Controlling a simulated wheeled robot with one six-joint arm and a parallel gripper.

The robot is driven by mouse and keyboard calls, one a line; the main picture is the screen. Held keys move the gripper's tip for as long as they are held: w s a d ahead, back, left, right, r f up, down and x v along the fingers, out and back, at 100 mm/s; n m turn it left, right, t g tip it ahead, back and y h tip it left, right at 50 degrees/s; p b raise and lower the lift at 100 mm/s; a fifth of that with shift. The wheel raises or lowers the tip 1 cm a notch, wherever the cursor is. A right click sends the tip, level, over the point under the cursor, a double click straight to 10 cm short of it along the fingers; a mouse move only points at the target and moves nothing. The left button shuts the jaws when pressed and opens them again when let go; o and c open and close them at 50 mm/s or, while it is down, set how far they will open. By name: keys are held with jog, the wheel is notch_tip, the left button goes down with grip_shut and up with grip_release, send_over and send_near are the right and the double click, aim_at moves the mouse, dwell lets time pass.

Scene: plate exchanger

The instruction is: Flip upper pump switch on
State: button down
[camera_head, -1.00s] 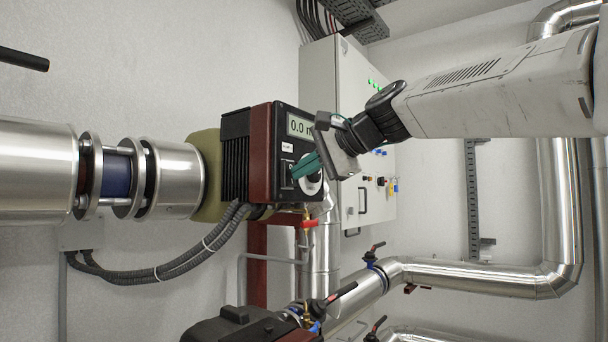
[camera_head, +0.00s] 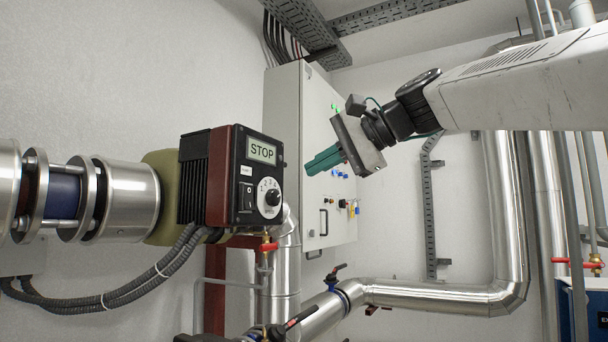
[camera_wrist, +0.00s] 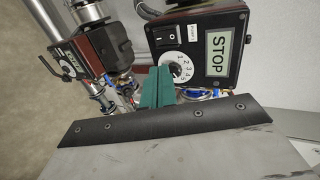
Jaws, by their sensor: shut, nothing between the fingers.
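The upper pump (camera_head: 217,176) is a black and dark red box on the pipe at left. Its display (camera_head: 262,150) reads STOP. A black rocker switch (camera_head: 246,198) sits below the display, left of a white numbered dial (camera_head: 269,198). In the wrist view the switch (camera_wrist: 196,30) is unobstructed beside the STOP display (camera_wrist: 219,52); I cannot tell which side is pressed. My gripper (camera_head: 309,167) has green fingers, shut and empty, right of the pump face and apart from it.
A grey control cabinet (camera_head: 283,145) stands behind my gripper. A second pump (camera_wrist: 90,50) with a dial shows at upper left in the wrist view. A red-handled valve (camera_head: 268,247) and steel pipes (camera_head: 430,294) lie below. Cable trays (camera_head: 400,17) run overhead.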

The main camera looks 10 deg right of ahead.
jog(key=shift+d, duration=0.15)
send_near(251, 207)
jog(key=f+x, duration=0.1)
jog(key=x, duration=0.4)
jog(key=shift+w+a+r, duration=0.15)
jog(key=shift+w+a, duration=0.25)
jog(key=shift+a, duration=0.2)
dwell(0.3)
jog(key=shift+w+a, duration=0.15)
jog(key=shift+a, duration=0.05)
dwell(0.3)
